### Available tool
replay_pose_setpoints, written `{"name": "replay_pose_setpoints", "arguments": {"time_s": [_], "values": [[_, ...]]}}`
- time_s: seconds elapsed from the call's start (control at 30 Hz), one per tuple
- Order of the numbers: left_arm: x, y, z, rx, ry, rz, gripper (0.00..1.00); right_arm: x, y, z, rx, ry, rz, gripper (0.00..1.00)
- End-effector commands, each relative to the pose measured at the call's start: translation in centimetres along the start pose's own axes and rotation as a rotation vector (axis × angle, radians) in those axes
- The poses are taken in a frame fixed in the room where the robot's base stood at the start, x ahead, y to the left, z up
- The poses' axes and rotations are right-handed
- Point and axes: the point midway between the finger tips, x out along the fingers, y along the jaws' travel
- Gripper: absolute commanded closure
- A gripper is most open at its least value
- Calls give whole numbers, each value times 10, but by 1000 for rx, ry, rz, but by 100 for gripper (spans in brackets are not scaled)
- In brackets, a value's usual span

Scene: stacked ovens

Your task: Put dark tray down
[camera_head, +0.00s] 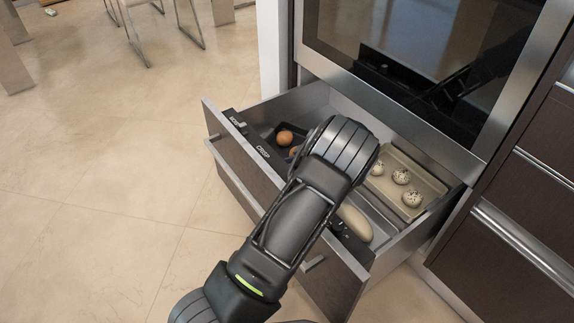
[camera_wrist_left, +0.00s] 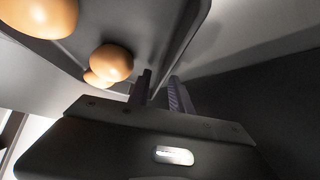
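My left gripper (camera_wrist_left: 160,88) has one finger inside the tray wall and one outside, close together on the wall. The head view hides this gripper behind my arm. The tray's underside is hidden, so I cannot tell whether it touches the drawer floor. My right gripper is not in view.
The drawer (camera_head: 237,155) is pulled out below the oven (camera_head: 430,60). A pale elongated item (camera_head: 355,222) lies near the drawer front.

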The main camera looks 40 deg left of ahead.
Motion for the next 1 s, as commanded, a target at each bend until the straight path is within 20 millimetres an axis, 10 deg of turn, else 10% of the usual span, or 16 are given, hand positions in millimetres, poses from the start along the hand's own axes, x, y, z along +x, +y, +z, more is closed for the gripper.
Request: {"name": "replay_pose_setpoints", "arguments": {"time_s": [1.0], "values": [[-122,0,-2,0,0,0,75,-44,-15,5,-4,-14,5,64]]}}
